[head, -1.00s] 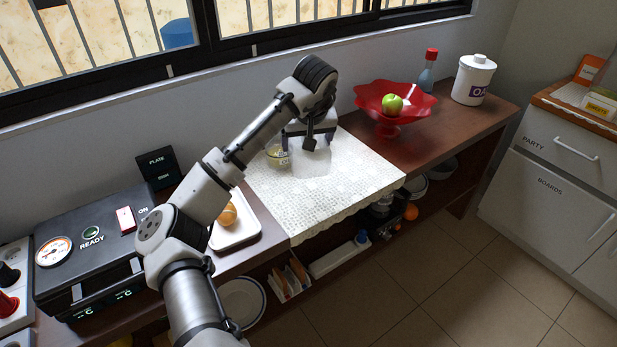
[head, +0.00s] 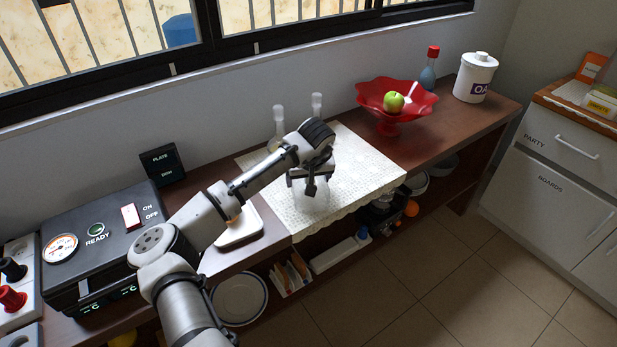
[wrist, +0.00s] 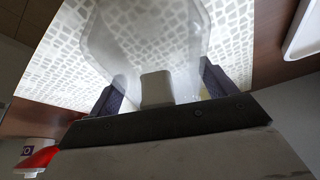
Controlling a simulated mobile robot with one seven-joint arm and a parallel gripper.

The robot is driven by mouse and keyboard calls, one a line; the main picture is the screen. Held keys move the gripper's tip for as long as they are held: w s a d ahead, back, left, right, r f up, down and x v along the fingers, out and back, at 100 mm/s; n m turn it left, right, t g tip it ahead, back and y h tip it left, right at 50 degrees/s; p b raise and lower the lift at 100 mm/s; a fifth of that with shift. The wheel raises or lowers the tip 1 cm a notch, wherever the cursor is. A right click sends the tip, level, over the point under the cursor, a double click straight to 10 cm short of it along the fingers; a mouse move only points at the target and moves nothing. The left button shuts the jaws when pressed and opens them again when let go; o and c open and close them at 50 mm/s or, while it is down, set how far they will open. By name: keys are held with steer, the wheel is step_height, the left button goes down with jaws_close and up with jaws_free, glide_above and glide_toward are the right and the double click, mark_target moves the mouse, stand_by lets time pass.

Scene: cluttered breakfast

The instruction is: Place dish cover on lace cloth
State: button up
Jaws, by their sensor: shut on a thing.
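The dish cover is a clear, faintly tinted dome (wrist: 140,35) with a block-like knob. My gripper (wrist: 160,90) is shut on the knob in the wrist view, with a dark finger on either side. In the head view my gripper (head: 311,187) is over the front middle of the lace cloth, and the pale see-through cover (head: 311,206) shows just below it. The white lace cloth (head: 365,172) lies on the brown counter and its pattern shows through the dome (wrist: 220,30). I cannot tell whether the cover's rim touches the cloth.
Two clear glass vessels (head: 317,106) stand behind my arm at the cloth's back. A red bowl (head: 370,97) with a green apple (head: 393,102) stands right of the cloth. A white tray (head: 240,232) is at the left. The cloth's right part is bare.

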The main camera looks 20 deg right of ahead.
steer(key=shift+f, duration=0.15)
steer(key=o, duration=0.9)
